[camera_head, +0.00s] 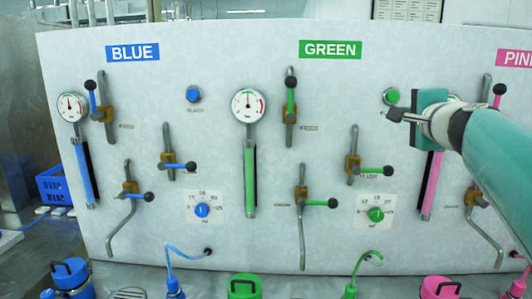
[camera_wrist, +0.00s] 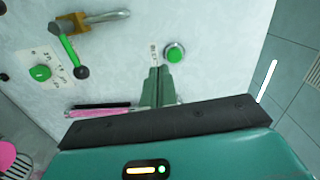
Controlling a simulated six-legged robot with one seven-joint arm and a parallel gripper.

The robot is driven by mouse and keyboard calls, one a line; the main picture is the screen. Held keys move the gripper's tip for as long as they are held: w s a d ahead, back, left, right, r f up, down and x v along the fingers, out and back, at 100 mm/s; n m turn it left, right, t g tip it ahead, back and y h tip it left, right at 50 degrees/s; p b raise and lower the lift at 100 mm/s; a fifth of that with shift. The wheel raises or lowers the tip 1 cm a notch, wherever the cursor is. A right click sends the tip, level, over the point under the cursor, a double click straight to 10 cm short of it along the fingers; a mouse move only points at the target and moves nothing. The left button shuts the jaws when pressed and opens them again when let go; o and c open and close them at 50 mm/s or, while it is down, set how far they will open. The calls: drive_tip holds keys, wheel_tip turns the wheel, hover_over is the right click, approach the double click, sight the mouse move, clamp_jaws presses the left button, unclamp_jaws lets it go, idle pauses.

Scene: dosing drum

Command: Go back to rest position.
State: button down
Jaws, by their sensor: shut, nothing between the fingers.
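My gripper (camera_head: 398,115) is raised in front of the upright panel (camera_head: 280,75), at the right of the head view, with my arm coming in from the right edge. In the wrist view its fingers (camera_wrist: 157,76) are together and empty. The fingertips are beside the round green button (camera_wrist: 174,53), which also shows in the head view (camera_head: 391,97) close to the gripper's tip. I cannot tell whether the fingers touch the panel. The gripper hides the panel behind it.
The panel carries BLUE (camera_head: 133,53), GREEN (camera_head: 330,49) and partly seen PINK (camera_head: 514,58) sections. Levers with black knobs stick out, including a green one (camera_wrist: 82,72) near my gripper. Coloured canisters (camera_head: 244,287) stand below. A blue crate (camera_head: 54,187) is at the left.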

drive_tip(key=s+a+f+n+g+y, duration=0.1)
drive_tip(key=s+a+f+n+g, duration=0.2)
drive_tip(key=s+a+f+n, duration=0.4)
drive_tip(key=s+a+f+n+g+y, duration=0.1)
drive_tip(key=s+a+f+n+g, duration=0.15)
drive_tip(key=s+a+f, duration=0.4)
drive_tip(key=s+d+f+n+g+h, duration=0.1)
drive_tip(key=s+f+n+g, duration=0.2)
drive_tip(key=s+f, duration=0.5)
drive_tip(key=s+d+f+n+g+h, duration=0.1)
drive_tip(key=s+f+n+g, duration=0.2)
drive_tip(key=s+f, duration=0.5)
wheel_tip(320, 180, down, 5)
drive_tip(key=shift+s+d+r+n+h, duration=0.15)
drive_tip(key=shift+s+d+n+h, duration=0.15)
drive_tip(key=shift+n, duration=0.25)
